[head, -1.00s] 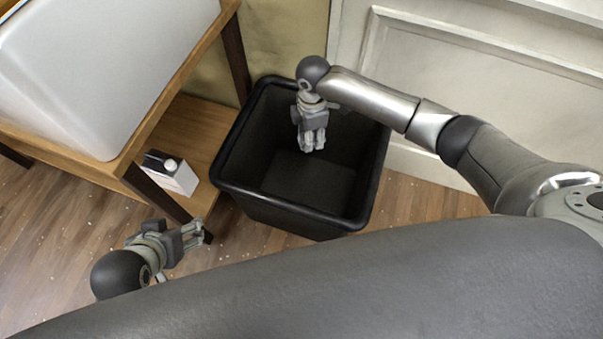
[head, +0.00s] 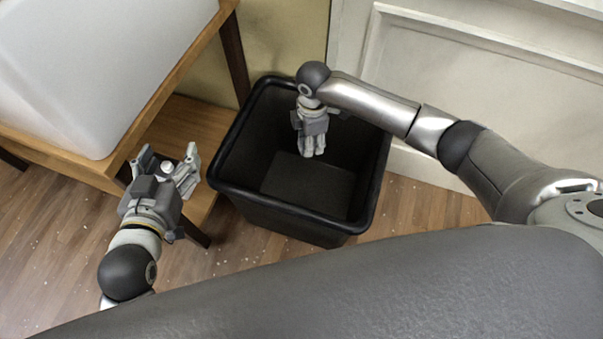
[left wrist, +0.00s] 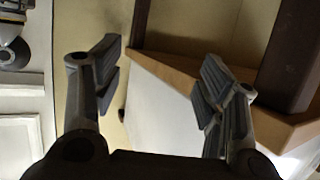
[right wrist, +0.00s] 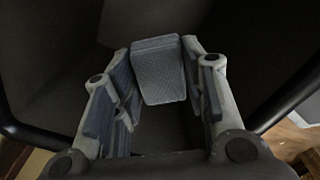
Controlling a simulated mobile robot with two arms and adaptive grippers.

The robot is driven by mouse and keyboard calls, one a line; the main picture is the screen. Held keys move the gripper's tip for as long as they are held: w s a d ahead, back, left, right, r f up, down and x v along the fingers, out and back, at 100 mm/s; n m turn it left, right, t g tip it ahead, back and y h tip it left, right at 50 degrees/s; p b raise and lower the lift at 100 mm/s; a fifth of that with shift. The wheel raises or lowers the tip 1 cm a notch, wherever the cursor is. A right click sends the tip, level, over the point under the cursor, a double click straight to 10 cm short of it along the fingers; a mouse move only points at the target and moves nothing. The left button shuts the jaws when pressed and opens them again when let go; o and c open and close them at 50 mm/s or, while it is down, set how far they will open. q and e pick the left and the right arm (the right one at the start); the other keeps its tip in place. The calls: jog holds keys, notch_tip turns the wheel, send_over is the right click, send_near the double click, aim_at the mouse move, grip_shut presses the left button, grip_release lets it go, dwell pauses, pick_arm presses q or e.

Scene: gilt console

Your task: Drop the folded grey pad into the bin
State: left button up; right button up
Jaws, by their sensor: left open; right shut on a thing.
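The folded grey pad (right wrist: 158,72) shows in the right wrist view, held between the fingers of my right gripper (right wrist: 157,85). In the head view my right gripper (head: 313,152) points down inside the mouth of the black bin (head: 228,185). The pad cannot be made out there, hidden by the gripper. The bin's dark rim (right wrist: 40,140) also crosses the right wrist view. My left gripper (head: 168,160) is open, left of the bin, in front of the wooden stand. Its spread fingers (left wrist: 160,85) show with nothing gripped in the left wrist view.
A wooden stand (head: 185,75) with a big white tub (head: 110,70) on it stands left of the bin, its lower shelf (head: 187,125) close beside it. A panelled white wall (head: 450,85) is behind. Wood floor (head: 425,207) is clear right of the bin.

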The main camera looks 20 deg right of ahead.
pick_arm(q)
jog(key=shift+w+d+r+t, duration=0.1)
jog(key=shift+w+r+t, duration=0.15)
jog(key=shift+r+t, duration=0.25)
pick_arm(e)
jog(key=shift+f, duration=0.1)
jog(key=o, duration=0.9)
notch_tip(320, 180, up, 12)
dwell(0.3)
